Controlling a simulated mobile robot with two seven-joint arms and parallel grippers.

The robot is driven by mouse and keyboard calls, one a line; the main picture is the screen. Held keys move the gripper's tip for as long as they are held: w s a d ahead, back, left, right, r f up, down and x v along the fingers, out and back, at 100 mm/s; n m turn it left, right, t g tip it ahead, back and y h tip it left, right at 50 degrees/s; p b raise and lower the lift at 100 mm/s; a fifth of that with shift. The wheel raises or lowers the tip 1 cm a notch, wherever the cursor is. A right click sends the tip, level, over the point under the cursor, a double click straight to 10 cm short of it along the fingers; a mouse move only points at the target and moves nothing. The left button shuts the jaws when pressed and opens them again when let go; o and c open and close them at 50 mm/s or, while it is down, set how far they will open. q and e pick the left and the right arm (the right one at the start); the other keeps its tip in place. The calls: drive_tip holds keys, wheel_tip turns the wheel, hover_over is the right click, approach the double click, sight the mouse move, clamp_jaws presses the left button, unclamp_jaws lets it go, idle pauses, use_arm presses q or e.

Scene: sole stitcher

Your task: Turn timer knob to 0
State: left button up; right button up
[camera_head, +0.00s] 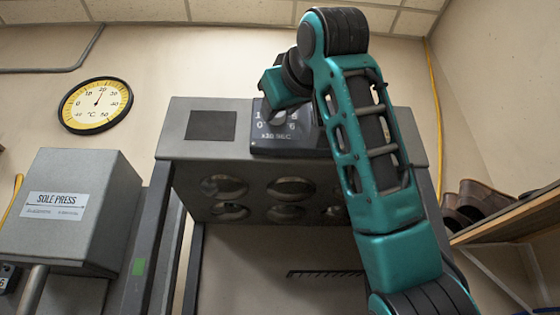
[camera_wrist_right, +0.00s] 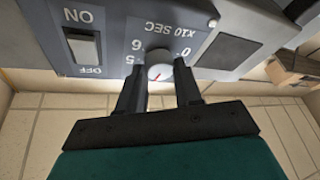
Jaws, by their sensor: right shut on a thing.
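The timer knob (camera_wrist_right: 160,71) is a small pale round dial with a red mark, seen upside down in the right wrist view. My right gripper (camera_wrist_right: 159,75) has its two dark fingers on either side of the knob and is shut on it. The dark timer panel (camera_wrist_right: 148,27) around it reads "X10 SEC", with 0, 6 and 5 beside the knob. Which number the red mark meets is hard to tell. In the head view the panel (camera_head: 280,144) shows below my right gripper (camera_head: 276,112), which hides most of the knob. My left gripper is not in view.
An ON/OFF rocker switch (camera_wrist_right: 84,50) sits beside the knob. The panel is on a grey machine box (camera_head: 184,145) with round openings below. A sole press (camera_head: 85,190) stands at left, a wall thermometer (camera_head: 95,105) above it, and a shelf with shoes (camera_head: 500,220) at right.

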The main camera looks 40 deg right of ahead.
drive_tip(key=shift+n+y, duration=0.3)
drive_tip(key=shift+n, duration=0.4)
drive_tip(key=o, duration=1)
drive_tip(key=b+v, duration=0.3)
drive_tip(key=v, duration=1)
drive_tip(key=shift+r+b, duration=0.1)
drive_tip(key=shift+b, duration=0.25)
